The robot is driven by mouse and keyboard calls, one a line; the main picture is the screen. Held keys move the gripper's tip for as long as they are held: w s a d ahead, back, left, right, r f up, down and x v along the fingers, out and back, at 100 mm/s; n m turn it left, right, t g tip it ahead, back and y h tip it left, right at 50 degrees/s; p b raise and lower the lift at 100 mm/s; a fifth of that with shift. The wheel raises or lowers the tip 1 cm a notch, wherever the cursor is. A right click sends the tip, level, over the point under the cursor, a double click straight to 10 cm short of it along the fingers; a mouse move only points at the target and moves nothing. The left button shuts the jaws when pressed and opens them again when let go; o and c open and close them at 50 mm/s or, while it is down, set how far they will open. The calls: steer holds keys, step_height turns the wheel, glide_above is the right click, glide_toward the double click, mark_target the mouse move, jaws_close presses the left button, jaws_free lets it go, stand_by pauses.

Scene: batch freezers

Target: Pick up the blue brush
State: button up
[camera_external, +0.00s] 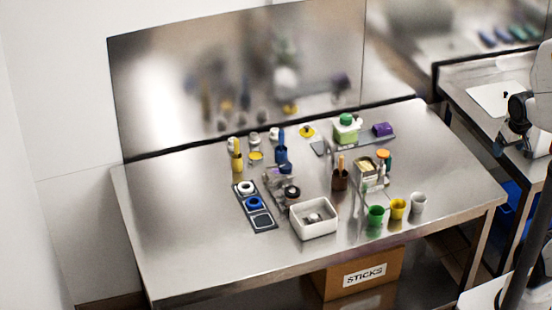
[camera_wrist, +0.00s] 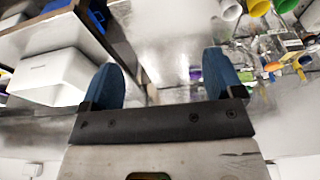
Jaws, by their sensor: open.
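A blue brush (camera_external: 281,136) appears to stand upright in a blue holder (camera_external: 282,155) near the back middle of the steel table (camera_external: 180,215) in the external view. I cannot make the brush out clearly in the wrist view. My gripper (camera_wrist: 163,78) shows in the wrist view with two blue fingers wide apart. It is open with nothing between the fingers, and the tabletop is behind it. In the external view only part of my arm shows at the right edge, away from the brush.
Beside the brush stand a yellow holder (camera_external: 237,161) and a brown holder (camera_external: 340,178). A white bin (camera_external: 313,220), green cup (camera_external: 375,216), yellow cup (camera_external: 398,209) and white cup (camera_external: 418,203) stand toward the front. The table's left side is clear. A steel panel (camera_external: 230,80) rises behind.

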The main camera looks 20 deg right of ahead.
steer(key=c, duration=0.6)
steer(key=shift+c, duration=0.2)
